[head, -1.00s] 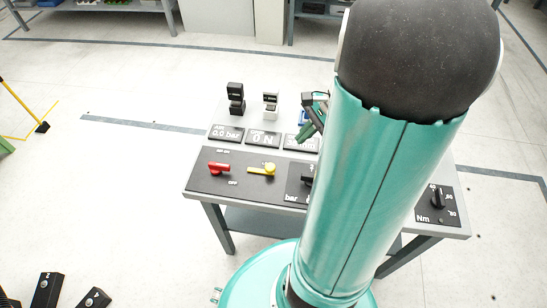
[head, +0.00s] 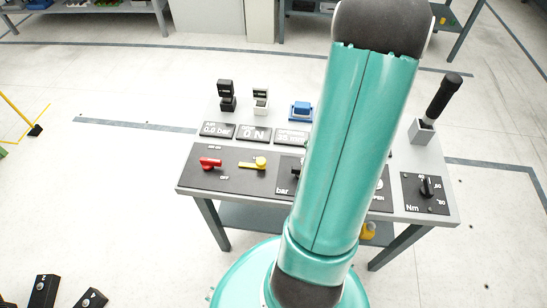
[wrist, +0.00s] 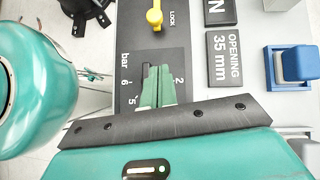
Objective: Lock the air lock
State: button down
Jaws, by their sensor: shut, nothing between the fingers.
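The yellow lever (head: 259,162) sits on the black panel of the table, with its handle pointing left in the head view. In the wrist view the yellow lever (wrist: 154,17) is at the top edge, with the word LOCK printed beside it. My gripper (wrist: 158,70) is shut and empty over the bar dial plate, a short way from the yellow lever and apart from it. The dial's knob is mostly hidden behind the fingers. In the head view my arm covers most of the gripper.
A red lever (head: 210,163) is left of the yellow one. Behind stand display plates (head: 254,133), a black switch (head: 227,95), a white switch (head: 261,100) and a blue block (head: 301,111). A tall black-handled lever (head: 436,105) and an Nm dial (head: 427,187) are on the right.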

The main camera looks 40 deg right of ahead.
aim_at(259, 159)
jog(key=shift+f, duration=0.1)
jog(key=x, duration=1)
jog(key=shift+a, duration=0.1)
jog(key=shift+w+a, duration=1.1)
jog(key=shift+a, duration=0.1)
jog(key=shift+w+a, duration=0.2)
jog(key=shift+w+a, duration=0.55)
jog(key=shift+w, duration=0.2)
jog(key=shift+w+a, duration=0.6)
jog(key=shift+w, duration=0.1)
